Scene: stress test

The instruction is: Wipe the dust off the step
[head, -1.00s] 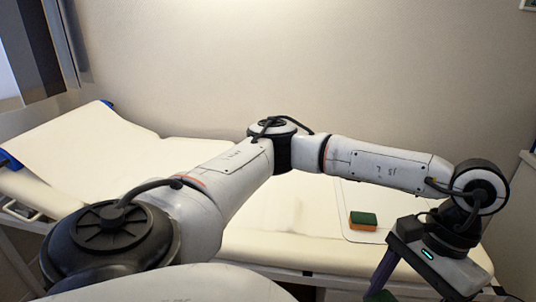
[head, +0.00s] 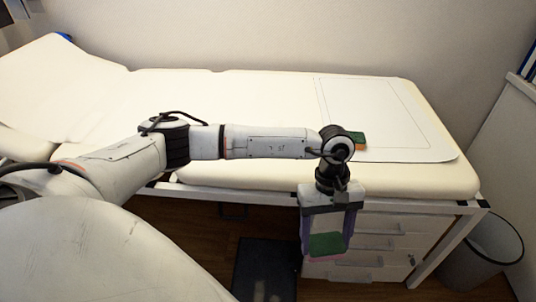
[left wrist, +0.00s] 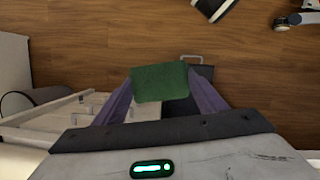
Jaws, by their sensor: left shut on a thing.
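My left gripper (head: 328,245) hangs pointing down in front of the bed's edge, above the floor. Its purple fingers are shut on a green sponge (head: 326,246). The green face of this sponge also shows between the fingers in the left wrist view (left wrist: 160,83). A dark, flat-topped thing on the floor (head: 264,268), apparently the step, lies below and left of the gripper, apart from it. A few small pale marks show near its front; I cannot tell whether they are dust. My right gripper is not in view.
A second sponge, green and orange (head: 359,138), lies on the padded bed (head: 230,110), partly behind my wrist. A white drawer unit (head: 385,245) stands under the bed, close behind the gripper. A grey bin (head: 485,252) stands at right. Wooden floor (head: 205,245) is clear left of the step.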

